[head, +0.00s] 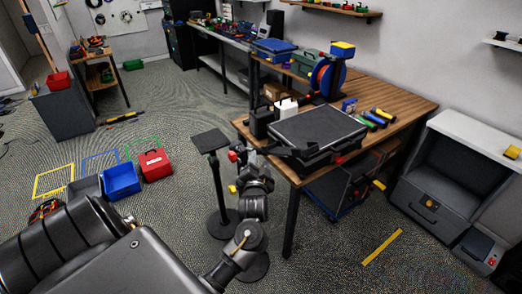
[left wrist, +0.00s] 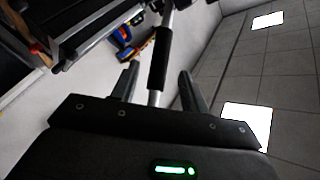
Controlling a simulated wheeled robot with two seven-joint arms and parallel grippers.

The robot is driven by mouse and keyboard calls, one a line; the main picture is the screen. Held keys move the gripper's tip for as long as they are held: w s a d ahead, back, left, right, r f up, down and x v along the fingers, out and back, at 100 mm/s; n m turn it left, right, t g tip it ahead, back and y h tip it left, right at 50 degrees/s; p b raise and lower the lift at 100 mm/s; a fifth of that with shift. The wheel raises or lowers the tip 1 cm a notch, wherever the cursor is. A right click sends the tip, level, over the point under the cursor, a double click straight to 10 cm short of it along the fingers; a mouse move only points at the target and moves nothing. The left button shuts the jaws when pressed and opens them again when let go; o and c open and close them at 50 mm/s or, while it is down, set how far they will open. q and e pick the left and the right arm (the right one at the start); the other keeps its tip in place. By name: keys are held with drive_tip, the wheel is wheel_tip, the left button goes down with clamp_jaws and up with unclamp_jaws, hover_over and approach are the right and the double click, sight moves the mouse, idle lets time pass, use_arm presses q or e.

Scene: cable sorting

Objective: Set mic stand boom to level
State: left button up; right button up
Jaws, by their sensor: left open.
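The mic stand shows in part in the head view, behind my left arm. A round dark base (head: 256,266), a yellow knob (head: 233,188) and a red knob (head: 233,157) show; my arm hides most of its pole. In the left wrist view a silver rod with a black sleeve (left wrist: 159,58), apparently the boom, runs between the fingers of my left gripper (left wrist: 159,72). The fingers are open, one on each side, with gaps visible. In the head view the boom's tilt cannot be told. My right gripper is not in view.
A wooden workbench (head: 405,103) with a black case (head: 318,132) stands close on the right. A stand with a square plate (head: 210,140) is just left of my arm. Blue bin (head: 121,181) and red bin (head: 154,165) lie on the floor at left. Open floor lies behind.

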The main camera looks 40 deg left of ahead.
sight(261, 151)
use_arm(q)
drive_tip(key=p+x, duration=0.1)
drive_tip(key=x, duration=0.5)
drive_tip(key=shift+a, duration=0.1)
drive_tip(key=shift+c, duration=0.2)
clamp_jaws()
